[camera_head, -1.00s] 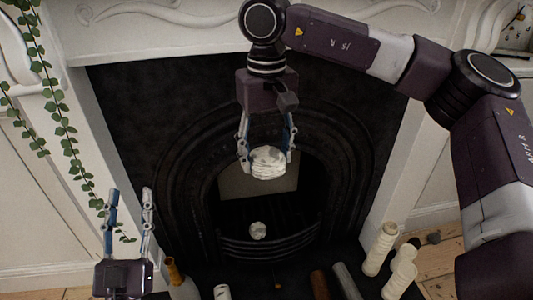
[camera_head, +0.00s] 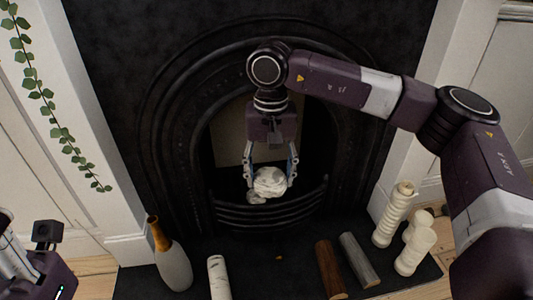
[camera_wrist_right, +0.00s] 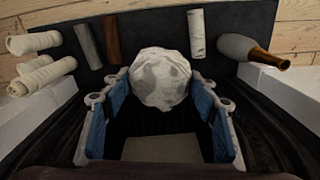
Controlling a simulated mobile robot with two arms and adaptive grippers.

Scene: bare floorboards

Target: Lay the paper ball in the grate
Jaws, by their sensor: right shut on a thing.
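A crumpled white paper ball (camera_head: 270,181) is between the fingertips of my right gripper (camera_head: 270,176), which is shut on it in front of the fireplace opening. The wrist view also shows the ball (camera_wrist_right: 160,78) between the blue finger pads. The black grate (camera_head: 270,216), with curved front bars, is just below the held ball in the head view.
On the dark hearth stand a grey vase with an orange neck (camera_head: 172,262) and a pale roll (camera_head: 218,277). A brown log (camera_head: 330,268), a grey log (camera_head: 359,258) and cream candles (camera_head: 412,246) are to the right. Ivy (camera_head: 48,105) hangs at left.

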